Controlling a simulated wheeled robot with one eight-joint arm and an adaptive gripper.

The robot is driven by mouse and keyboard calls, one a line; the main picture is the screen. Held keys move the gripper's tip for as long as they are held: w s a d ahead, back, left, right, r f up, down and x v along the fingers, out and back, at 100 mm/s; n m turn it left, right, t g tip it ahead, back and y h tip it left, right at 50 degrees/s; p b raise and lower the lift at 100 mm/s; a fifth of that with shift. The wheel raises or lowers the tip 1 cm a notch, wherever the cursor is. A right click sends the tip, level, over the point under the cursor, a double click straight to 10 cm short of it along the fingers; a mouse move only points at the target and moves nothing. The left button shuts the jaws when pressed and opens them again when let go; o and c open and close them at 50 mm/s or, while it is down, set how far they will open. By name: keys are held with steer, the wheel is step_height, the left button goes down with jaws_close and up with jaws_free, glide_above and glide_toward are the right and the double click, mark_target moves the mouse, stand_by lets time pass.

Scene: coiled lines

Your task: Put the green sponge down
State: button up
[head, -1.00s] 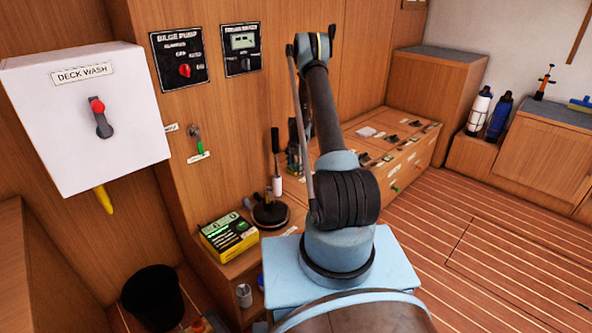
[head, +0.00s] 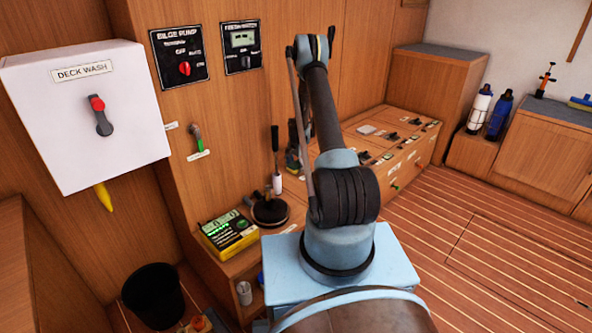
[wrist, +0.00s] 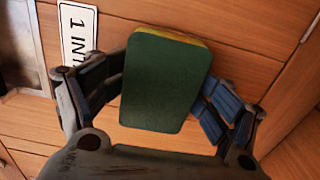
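The green sponge (wrist: 165,82), dark green with a yellow layer at its far edge, fills the middle of the wrist view. It is between the two fingers of my gripper (wrist: 164,92), whose blue-grey pads meet its left and right sides. My gripper is shut on it. Wooden surface shows behind and around the sponge; I cannot tell whether the sponge touches it. In the head view my arm hides the sponge and most of my gripper (head: 293,158).
A white label plate (wrist: 78,35) lies left of the sponge. In the head view, a wooden locker top with switches (head: 385,135) extends behind my arm. A yellow-black box (head: 228,234), a black bucket (head: 153,297) and a deck wash box (head: 85,115) are left. Floor at right is clear.

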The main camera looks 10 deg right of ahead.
mark_target(297, 164)
steer(key=shift+r, duration=0.25)
step_height(297, 164, up, 13)
steer(key=s+r+n, duration=0.1)
steer(key=s+r, duration=0.4)
steer(key=r, duration=0.3)
steer(key=s+r+n, duration=0.1)
steer(key=s+r, duration=0.4)
steer(key=r, duration=0.3)
steer(key=s+r+n+t, duration=0.1)
steer(key=s+r+n, duration=0.2)
steer(key=s+r, duration=0.95)
steer(key=s+n, duration=0.3)
steer(key=s, duration=1.7)
steer(key=s+f+n, duration=0.1)
steer(key=s+f, duration=0.2)
steer(key=s, duration=0.4)
steer(key=s+f+n+t, duration=0.1)
steer(key=s+f+n, duration=0.1)
steer(key=s+f, duration=0.2)
steer(key=s, duration=0.3)
steer(key=shift+a, duration=0.1)
